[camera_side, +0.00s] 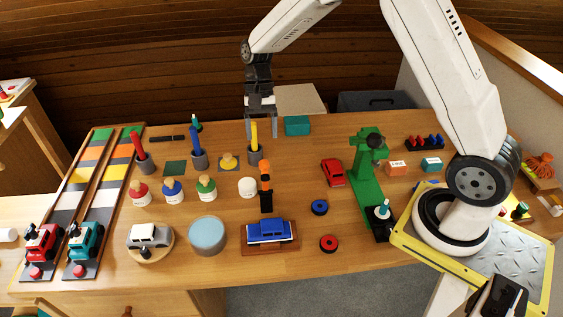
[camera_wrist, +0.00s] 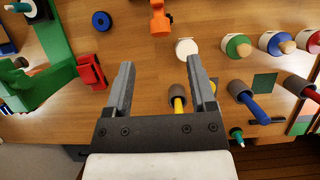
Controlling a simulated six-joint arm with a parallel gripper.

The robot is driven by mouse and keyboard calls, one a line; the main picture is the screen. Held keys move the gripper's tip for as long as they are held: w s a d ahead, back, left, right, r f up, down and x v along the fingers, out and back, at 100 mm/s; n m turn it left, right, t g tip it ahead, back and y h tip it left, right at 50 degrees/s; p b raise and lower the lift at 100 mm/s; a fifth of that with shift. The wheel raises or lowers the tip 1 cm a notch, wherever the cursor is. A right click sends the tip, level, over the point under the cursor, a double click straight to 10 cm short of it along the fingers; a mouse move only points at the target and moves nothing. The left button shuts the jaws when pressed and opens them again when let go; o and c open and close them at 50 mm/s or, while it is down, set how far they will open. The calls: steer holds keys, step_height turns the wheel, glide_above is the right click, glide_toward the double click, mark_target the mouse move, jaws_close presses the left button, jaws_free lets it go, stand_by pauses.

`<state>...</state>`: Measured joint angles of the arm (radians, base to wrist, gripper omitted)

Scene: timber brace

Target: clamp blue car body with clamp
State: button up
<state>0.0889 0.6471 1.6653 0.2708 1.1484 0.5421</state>
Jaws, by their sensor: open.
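The blue car body (camera_side: 269,230) sits on a brown wooden block (camera_side: 270,247) near the front middle of the table in the side view. The clamp's orange part also shows at the top of the wrist view (camera_wrist: 160,20). I cannot tell whether the clamp touches the car body. My gripper (camera_side: 262,132) hangs over the back of the table, behind the clamp. In the wrist view my gripper (camera_wrist: 160,65) is open with nothing held between its fingers. The blue car body is not clearly visible there.
A yellow marker in a grey cup (camera_wrist: 178,98) is close by my right finger in the wrist view. A green stand (camera_side: 367,185) and red car (camera_side: 333,172) are to the right. Several round-topped pegs and a white cylinder (camera_side: 248,187) stand left of the clamp.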

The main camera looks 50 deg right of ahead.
mark_target(264, 160)
steer(key=shift+f, duration=0.1)
steer(key=shift+x, duration=3.85)
steer(key=shift+c, duration=0.2)
jaws_close()
